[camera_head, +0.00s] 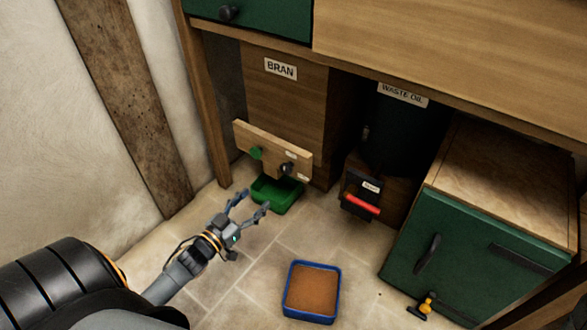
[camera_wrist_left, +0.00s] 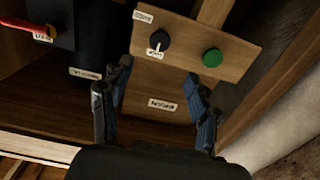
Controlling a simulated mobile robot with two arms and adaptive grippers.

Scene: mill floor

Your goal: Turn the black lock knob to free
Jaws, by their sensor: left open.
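The black lock knob (camera_head: 285,169) sits on a tilted wooden panel (camera_head: 270,141) in front of the bran bin. A round green knob (camera_head: 257,153) is to its left on the same panel. In the left wrist view the black knob (camera_wrist_left: 160,40) has a pale pointer mark and a small label below it; the green knob (camera_wrist_left: 212,57) is to its right. My left gripper (camera_head: 255,199) is open and empty, in front of and below the panel, apart from the knob. In the left wrist view its fingers (camera_wrist_left: 160,74) are spread below the knob. My right gripper is out of view.
A green tray (camera_head: 291,204) is under the panel. A blue-rimmed tray (camera_head: 290,284) of brown material is on the tiled floor. A red handle (camera_head: 362,204) is below the waste oil drum (camera_head: 400,135). A green cabinet (camera_head: 470,262) and a small yellow object (camera_head: 427,305) are at right.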

